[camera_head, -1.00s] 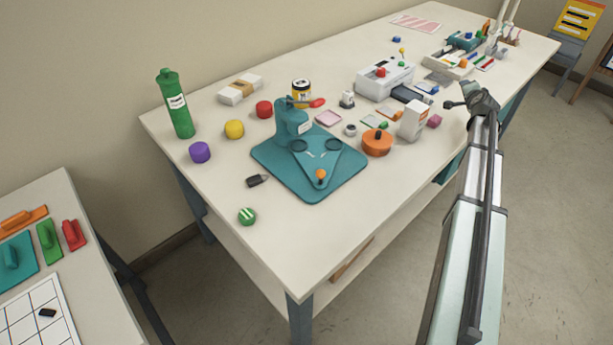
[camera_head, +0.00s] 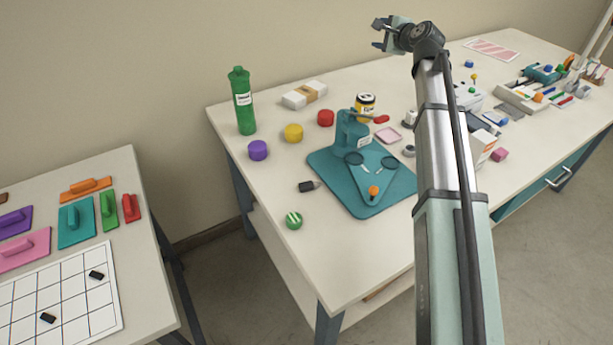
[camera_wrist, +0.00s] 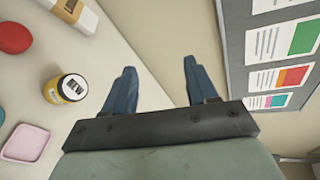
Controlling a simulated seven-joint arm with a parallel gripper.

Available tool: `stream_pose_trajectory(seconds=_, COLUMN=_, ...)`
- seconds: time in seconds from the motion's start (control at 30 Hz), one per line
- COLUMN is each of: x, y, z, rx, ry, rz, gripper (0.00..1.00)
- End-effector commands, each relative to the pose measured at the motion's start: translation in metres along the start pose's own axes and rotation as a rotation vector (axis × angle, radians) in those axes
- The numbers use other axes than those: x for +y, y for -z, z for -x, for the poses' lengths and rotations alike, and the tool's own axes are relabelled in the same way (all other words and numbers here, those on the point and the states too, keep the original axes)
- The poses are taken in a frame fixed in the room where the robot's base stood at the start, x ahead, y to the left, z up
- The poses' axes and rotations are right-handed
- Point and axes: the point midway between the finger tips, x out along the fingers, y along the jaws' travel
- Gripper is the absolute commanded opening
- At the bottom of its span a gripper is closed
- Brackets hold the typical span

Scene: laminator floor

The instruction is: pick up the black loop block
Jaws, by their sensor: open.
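Three small black blocks show in the head view. One (camera_head: 307,186) with a greyish tip lies on the main table, left of the teal press. Two others, one upper (camera_head: 97,275) and one lower (camera_head: 48,318), lie on the white gridded board on the left table. All are too small for me to tell which has a loop. My gripper (camera_head: 376,35) is raised high above the back of the main table, far from all of them. In the wrist view its two blue-grey fingers (camera_wrist: 160,66) are apart with nothing between them.
The teal press (camera_head: 352,140) stands mid-table, with a green bottle (camera_head: 244,105), purple (camera_head: 258,151), yellow (camera_head: 293,133) and red (camera_head: 325,118) round pieces behind or left. The gridded board (camera_head: 75,302) is mostly bare.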

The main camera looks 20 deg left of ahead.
Motion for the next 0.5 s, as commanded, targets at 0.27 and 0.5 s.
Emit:
stream_pose_trajectory(seconds=0.27, x=0.06, y=-0.095, z=-0.001, rx=-0.098, ry=-0.247, rz=0.017, gripper=0.57)
stream_pose_trajectory(seconds=0.5, x=0.157, y=-0.171, z=0.031, rx=-0.107, ry=-0.63, rz=0.083, gripper=0.57)
